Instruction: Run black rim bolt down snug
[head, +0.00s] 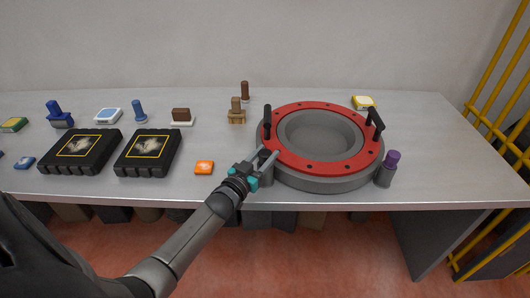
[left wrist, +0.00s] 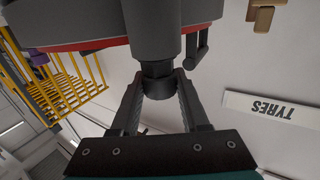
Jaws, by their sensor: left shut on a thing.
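The grey round fixture (head: 330,181) with a red ring (head: 300,164) on top stands on the bench. A grey post (head: 266,178) sticks out at its near left side, and the post also shows in the left wrist view (left wrist: 155,28). My left gripper (head: 264,160) is at this post. In the left wrist view its fingers (left wrist: 158,95) are closed around the black rim bolt (left wrist: 160,82), in line with the post. How deep the bolt sits cannot be told. My right gripper is not in view.
Two black handles (head: 267,118) (head: 374,119) rise from the ring. The bench is clear at right.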

